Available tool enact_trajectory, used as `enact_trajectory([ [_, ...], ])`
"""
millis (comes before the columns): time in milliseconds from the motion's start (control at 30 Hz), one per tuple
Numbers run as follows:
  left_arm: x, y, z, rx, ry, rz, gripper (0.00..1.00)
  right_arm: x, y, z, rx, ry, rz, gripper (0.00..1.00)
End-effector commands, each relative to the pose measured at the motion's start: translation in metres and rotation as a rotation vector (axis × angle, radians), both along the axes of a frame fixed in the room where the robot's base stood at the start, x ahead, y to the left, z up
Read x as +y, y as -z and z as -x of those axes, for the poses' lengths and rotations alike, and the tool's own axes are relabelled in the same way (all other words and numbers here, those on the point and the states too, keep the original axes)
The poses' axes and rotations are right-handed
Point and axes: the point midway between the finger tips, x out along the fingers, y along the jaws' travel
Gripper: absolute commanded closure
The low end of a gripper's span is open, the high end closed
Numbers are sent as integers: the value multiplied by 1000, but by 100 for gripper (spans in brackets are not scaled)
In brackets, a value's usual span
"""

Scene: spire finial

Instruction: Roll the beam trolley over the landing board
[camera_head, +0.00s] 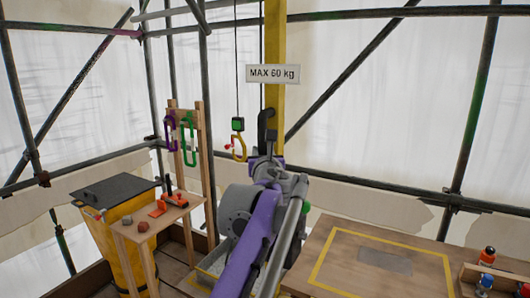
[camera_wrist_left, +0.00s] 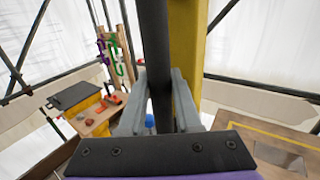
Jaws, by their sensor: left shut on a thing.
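My left gripper (camera_head: 266,158) is raised in front of the yellow post (camera_head: 275,45) in the head view. It is shut on a dark upright bar (camera_head: 268,122), which also stands between the two grey fingers (camera_wrist_left: 160,105) in the left wrist view. The beam trolley itself cannot be made out. A thin cable (camera_head: 236,70) comes down from above the frame to a green block (camera_head: 238,124) with a yellow hook (camera_head: 239,148), just left of the gripper. The landing board (camera_head: 345,272), wooden with a yellow outline, lies at lower right. My right gripper is not in view.
A small wooden stand (camera_head: 166,221) with orange tools is at left, beside a yellow bin (camera_head: 112,228) with a dark lid. Purple and green carabiners (camera_head: 188,138) hang on a rack. Bottles (camera_head: 487,257) stand at far right. Scaffold poles surround the place.

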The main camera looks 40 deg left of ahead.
Motion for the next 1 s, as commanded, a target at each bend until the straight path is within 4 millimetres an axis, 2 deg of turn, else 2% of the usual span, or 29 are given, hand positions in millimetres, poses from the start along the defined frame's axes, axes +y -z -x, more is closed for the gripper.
enact_trajectory([
  [33,3,-1,2,0,-8,-3,64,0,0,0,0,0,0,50],
  [167,2,-1,1,-1,-7,-2,41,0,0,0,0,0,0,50],
  [200,2,-1,1,-1,-6,-2,38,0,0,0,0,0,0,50],
  [567,-4,0,5,0,-3,-1,38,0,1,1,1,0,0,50],
  [1000,-63,1,60,1,-1,-1,38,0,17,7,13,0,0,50],
])
